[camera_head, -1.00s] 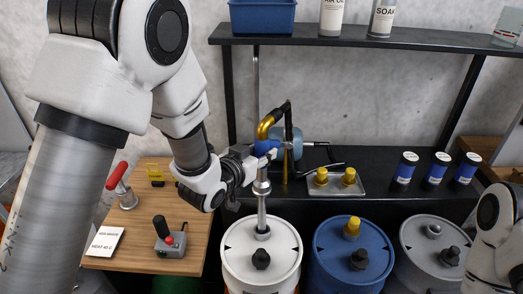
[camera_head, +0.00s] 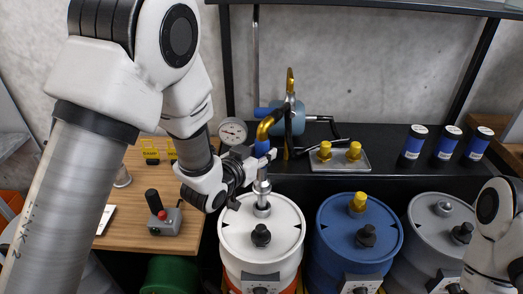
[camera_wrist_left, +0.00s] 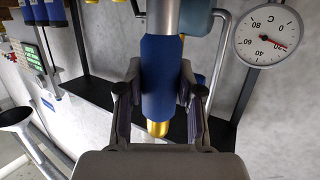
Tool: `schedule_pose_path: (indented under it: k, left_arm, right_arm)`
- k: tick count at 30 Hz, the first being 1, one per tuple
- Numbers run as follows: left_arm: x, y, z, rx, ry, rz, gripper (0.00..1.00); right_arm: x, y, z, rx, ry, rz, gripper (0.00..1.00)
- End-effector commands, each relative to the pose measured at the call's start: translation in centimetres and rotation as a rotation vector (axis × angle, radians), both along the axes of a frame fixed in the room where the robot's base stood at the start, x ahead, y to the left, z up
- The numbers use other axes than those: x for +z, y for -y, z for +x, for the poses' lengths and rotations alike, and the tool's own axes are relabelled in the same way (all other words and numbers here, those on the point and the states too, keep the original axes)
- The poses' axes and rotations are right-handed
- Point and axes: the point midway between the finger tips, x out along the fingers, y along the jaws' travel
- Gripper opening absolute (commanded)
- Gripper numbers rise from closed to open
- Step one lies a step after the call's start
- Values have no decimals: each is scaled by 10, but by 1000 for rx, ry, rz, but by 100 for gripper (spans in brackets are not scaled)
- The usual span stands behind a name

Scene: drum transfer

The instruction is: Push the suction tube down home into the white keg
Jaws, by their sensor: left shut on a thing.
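The white keg (camera_head: 283,232) stands below my left arm, with a black cap on its top. The suction tube (camera_head: 262,188) stands upright with its steel lower part in the keg's top fitting. A short length of steel with a wider collar shows above the keg. My left gripper (camera_head: 262,160) is shut on the tube's blue sleeve (camera_head: 262,146), below a gold bend (camera_head: 266,126). The left wrist view, which looks upside down, shows the fingers either side of the blue sleeve (camera_wrist_left: 160,75). The tube's lower end is hidden inside the keg. My right gripper is out of view.
A blue drum (camera_head: 350,240) and a grey drum (camera_head: 430,235) stand right of the keg. A dial gauge (camera_head: 232,131) is close behind my left wrist. A tray (camera_head: 347,163) with yellow fittings lies on the black bench. A wooden table (camera_head: 130,225) is on the left.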

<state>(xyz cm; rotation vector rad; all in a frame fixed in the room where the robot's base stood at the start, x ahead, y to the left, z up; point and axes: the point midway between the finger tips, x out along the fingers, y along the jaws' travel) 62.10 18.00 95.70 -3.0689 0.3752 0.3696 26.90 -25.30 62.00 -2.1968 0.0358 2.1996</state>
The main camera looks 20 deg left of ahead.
Motion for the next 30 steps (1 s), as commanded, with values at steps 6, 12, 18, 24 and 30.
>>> schedule_pose_path:
  k: [6, 12, 18, 24, 30]
  left_arm:
    - [-25, 0, 1, 0, 5, -1, 0]
    - [-44, 0, 1, 0, 6, -1, 0]
    - [-54, 0, 1, 0, 6, -1, 0]
    - [-55, 0, 1, 0, 6, -1, 0]
    - [-55, 0, 1, 0, 6, -1, 0]
  right_arm:
    - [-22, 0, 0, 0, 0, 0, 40]
    - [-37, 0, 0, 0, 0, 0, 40]
    - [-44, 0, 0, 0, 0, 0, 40]
    - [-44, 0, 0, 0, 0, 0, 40]
    - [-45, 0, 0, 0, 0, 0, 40]
